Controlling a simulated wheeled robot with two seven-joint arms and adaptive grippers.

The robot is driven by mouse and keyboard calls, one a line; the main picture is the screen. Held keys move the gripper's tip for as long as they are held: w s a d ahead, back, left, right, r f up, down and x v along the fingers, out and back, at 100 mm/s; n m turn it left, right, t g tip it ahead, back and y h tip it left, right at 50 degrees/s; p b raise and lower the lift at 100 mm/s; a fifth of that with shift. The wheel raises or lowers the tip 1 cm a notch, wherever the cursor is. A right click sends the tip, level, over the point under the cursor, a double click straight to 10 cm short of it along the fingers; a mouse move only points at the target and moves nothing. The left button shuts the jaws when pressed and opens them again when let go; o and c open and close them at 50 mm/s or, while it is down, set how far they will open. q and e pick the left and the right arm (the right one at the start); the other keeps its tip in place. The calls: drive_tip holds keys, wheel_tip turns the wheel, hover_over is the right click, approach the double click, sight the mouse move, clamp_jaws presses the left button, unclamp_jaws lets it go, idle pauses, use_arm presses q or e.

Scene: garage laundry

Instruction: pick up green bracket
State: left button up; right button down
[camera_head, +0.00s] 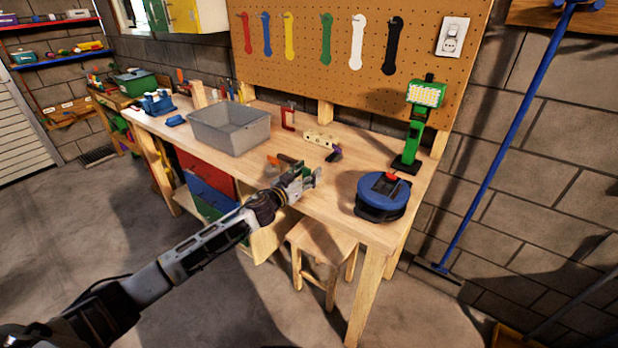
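The green bracket (326,39) hangs on the pegboard, in a row with other flat pieces of the same shape. It is between the yellow piece and the white piece. My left gripper (313,177) is over the front edge of the workbench, well below and in front of the bracket. Its fingers look spread apart, with nothing visible between them. My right gripper is not in view.
The wooden workbench (345,190) holds a grey bin (230,128), a red clamp (288,118), a green work lamp (414,130) and a blue reel (382,198). A stool (322,241) stands under the front edge. A blue-handled broom (505,130) leans at right.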

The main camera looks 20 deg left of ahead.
use_arm(q)
clamp_jaws()
drive_tip(key=shift+r, duration=0.1)
